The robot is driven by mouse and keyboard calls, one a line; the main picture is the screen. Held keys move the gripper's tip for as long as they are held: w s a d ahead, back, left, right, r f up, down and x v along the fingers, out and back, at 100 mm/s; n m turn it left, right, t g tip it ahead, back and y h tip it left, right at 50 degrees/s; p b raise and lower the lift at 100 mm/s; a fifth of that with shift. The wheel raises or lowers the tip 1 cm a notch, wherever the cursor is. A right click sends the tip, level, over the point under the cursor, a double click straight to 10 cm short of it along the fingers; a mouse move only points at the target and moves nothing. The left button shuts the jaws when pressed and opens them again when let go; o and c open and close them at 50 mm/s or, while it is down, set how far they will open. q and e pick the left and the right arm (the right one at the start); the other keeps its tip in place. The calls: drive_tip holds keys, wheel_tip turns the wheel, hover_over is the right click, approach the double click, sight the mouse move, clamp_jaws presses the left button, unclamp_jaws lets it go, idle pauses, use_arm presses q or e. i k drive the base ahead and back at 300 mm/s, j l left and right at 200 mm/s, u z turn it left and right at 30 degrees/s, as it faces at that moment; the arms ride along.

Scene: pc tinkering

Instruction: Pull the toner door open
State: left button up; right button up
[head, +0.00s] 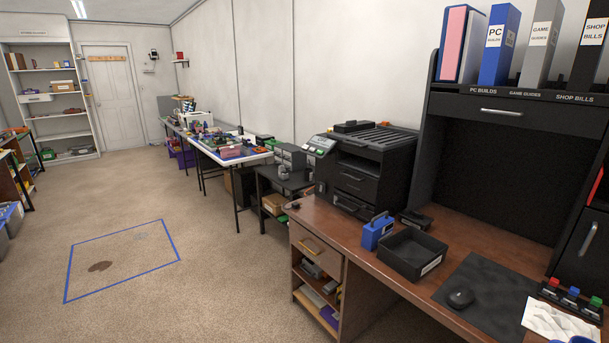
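A black printer (368,168) stands on the left end of the brown wooden desk, against the wall. Its front panels face left and toward me, and they look closed. A panel with a handle-like recess (356,183) shows on the front, with a lower part (352,205) beneath it. I cannot tell for sure which panel is the toner door. A small control screen (319,144) sits at its upper left. Neither of my grippers shows in the head view.
On the desk (345,238) in front of the printer are a blue box-like item (378,231) and a black open tray (412,254). A mouse (461,298) lies on a dark mat (490,290).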

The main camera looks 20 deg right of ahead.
sight(364, 185)
drive_tip(key=i+j+z, duration=0.1)
drive_tip(key=i+z, duration=0.3)
drive_tip(key=i, duration=0.15)
drive_tip(key=i+j+z, duration=0.35)
drive_tip(key=i, duration=0.15)
drive_tip(key=i+j+z, duration=0.4)
drive_tip(key=i+l, duration=0.05)
drive_tip(key=i, duration=0.05)
